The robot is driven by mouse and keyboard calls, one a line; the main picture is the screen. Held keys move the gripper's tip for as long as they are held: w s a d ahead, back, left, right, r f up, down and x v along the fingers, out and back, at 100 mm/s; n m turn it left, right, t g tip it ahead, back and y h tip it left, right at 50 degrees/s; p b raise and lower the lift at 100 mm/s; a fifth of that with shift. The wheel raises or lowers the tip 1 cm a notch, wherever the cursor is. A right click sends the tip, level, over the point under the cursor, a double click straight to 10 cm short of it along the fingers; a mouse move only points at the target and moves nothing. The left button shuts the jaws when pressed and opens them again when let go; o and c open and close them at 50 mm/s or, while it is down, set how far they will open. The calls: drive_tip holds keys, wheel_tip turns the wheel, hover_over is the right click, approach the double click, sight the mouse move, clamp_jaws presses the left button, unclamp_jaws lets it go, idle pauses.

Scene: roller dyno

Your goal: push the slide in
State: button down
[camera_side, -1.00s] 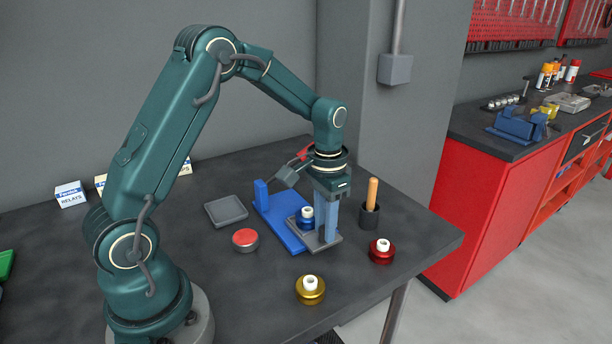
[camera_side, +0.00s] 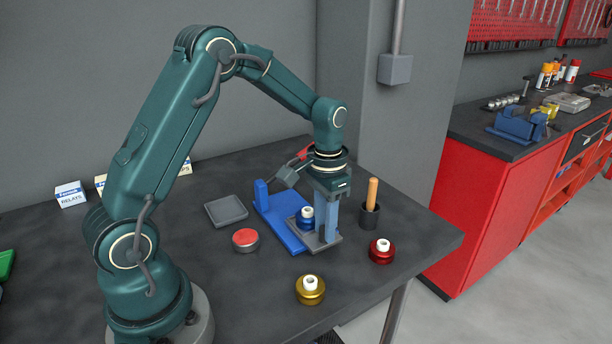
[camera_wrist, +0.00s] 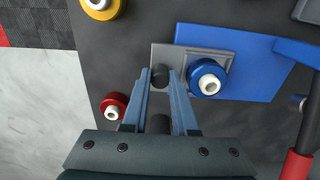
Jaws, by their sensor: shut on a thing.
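The slide (camera_wrist: 159,54) is a flat grey plate lying partly on a blue base (camera_side: 273,213); it also shows in the side view (camera_side: 326,245). It carries a blue round part with a white top (camera_wrist: 208,77), seen beside my gripper in the side view (camera_side: 306,217). A dark round knob (camera_wrist: 160,76) stands at the slide's outer end. My gripper (camera_wrist: 161,80) points down with its fingers on either side of the knob, shut on it. In the side view my gripper (camera_side: 327,235) hides the knob.
A red part (camera_side: 381,251) and a gold part (camera_side: 310,290) stand near the front. A black cup (camera_side: 369,216) with a wooden handle (camera_side: 373,192) stands right of my gripper. A red-topped button (camera_side: 245,239) and an empty grey tray (camera_side: 226,210) lie to the left.

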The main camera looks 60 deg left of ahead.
drive_tip(key=a, duration=1.1)
drive_tip(key=shift+a, duration=0.35)
drive_tip(key=c, duration=1)
unclamp_jaws()
drive_tip(key=shift+d, duration=0.1)
drive_tip(key=shift+r, duration=0.1)
wheel_tip(320, 180, up, 5)
